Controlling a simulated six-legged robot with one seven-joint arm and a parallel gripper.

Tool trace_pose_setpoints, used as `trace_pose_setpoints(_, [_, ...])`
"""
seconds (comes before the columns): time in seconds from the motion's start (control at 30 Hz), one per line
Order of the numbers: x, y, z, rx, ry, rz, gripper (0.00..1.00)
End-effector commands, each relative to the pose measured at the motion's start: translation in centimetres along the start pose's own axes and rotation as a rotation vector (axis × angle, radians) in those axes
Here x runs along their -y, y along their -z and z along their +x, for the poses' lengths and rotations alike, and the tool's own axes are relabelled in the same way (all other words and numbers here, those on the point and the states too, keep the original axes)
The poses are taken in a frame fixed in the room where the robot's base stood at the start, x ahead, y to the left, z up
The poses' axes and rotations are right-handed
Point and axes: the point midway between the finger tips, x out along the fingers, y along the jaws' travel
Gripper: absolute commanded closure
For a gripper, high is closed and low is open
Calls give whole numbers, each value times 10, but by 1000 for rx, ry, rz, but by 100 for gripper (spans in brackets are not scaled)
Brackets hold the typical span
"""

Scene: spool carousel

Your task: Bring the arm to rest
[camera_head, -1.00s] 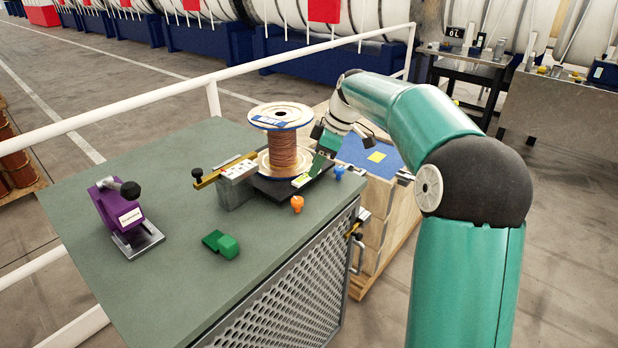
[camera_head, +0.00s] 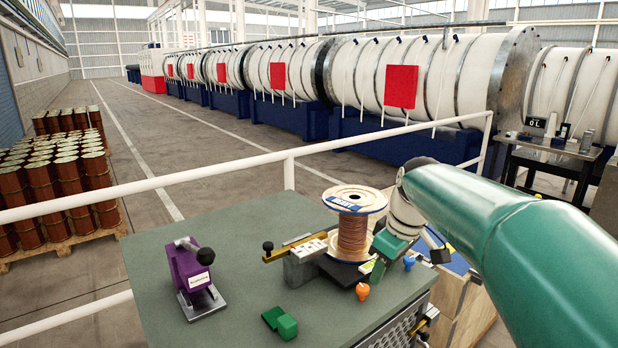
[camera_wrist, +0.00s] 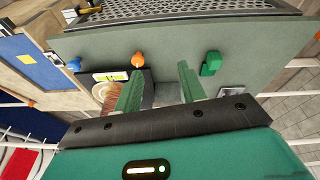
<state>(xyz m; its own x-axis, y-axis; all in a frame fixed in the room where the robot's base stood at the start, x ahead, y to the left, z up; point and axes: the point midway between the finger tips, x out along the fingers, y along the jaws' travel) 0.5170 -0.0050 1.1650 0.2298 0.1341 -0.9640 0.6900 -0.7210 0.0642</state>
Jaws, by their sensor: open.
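My gripper (camera_wrist: 158,88) is open, with two green fingers spread apart and nothing between them. In the head view my gripper (camera_head: 376,268) is just right of the copper-wound spool (camera_head: 352,232), low over the table's right side. The spool stands upright on a dark base (camera_head: 340,270) and has a pale top flange with a blue label. In the wrist view the copper winding (camera_wrist: 107,94) shows beside the left finger, partly hidden by it. I cannot tell whether a finger touches the spool or base. My teal arm reaches in from the right.
The green-topped table (camera_head: 235,265) bears a purple device (camera_head: 190,275), a grey block (camera_head: 300,268), a green block (camera_head: 286,326), an orange knob (camera_head: 362,291) and a blue knob (camera_head: 408,262). A white rail (camera_head: 230,165) runs behind. A wooden crate (camera_head: 465,305) stands right.

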Motion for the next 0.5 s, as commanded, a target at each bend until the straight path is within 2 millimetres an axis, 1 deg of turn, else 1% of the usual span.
trace_pose_setpoints(0.03, [16,-9,-7,3,-28,40,60])
trace_pose_setpoints(0.2, [58,-44,-20,-6,-110,209,60])
trace_pose_setpoints(0.37, [95,-81,-24,-43,-172,369,60])
trace_pose_setpoints(0.5, [125,-116,-20,-94,-208,511,60])
